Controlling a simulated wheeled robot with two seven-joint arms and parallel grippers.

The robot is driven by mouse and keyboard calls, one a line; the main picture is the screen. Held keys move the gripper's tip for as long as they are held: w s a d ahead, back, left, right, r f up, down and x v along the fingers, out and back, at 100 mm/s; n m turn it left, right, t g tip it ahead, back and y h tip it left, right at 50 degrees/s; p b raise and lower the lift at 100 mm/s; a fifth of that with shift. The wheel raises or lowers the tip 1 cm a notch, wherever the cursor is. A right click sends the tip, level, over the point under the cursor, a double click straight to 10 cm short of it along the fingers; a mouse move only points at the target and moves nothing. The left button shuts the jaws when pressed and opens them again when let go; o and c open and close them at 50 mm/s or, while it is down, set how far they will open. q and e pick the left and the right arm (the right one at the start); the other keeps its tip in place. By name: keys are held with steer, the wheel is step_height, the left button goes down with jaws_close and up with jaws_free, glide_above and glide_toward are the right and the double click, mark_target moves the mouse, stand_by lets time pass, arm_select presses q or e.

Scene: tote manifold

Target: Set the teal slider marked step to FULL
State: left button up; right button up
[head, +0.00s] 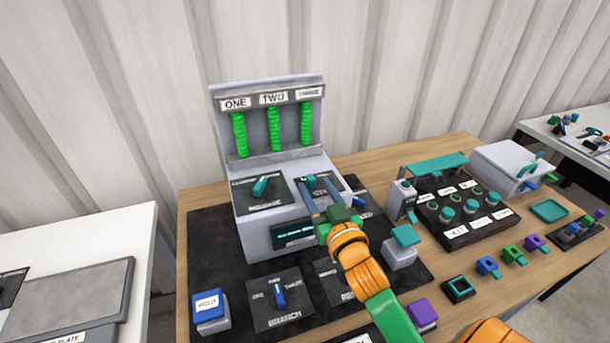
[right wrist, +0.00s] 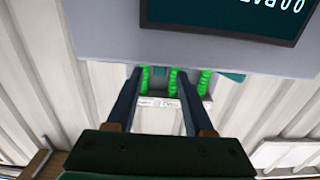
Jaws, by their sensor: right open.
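The teal slider (head: 311,180) sits on a black panel on the right of the grey console's sloped top; lettering beginning "ST" shows partly below it. My right gripper (head: 314,185) reaches over this panel from the lower right. Its two fingers are apart, with their tips close to the slider; I cannot tell whether they touch it. The fingers cover part of the panel, and I cannot read a FULL mark. In the right wrist view the open fingers (right wrist: 160,75) show no clearly held object. My left gripper is not in view.
A teal knob (head: 260,187) sits on the neighbouring panel to the left. The console's upright back (head: 225,125) carries green columns under ONE, TWO and THREE. A dark display (head: 292,234) is below. A blue HOLD button (head: 209,306) and a BRANCH dial (head: 279,295) stand in front.

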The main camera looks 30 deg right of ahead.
mark_target(309, 176)
steer(key=p+x, duration=0.1)
steer(key=x, duration=0.6)
steer(key=shift+w+f, duration=0.1)
steer(key=shift+w, duration=0.05)
jaws_close()
stand_by(1.1)
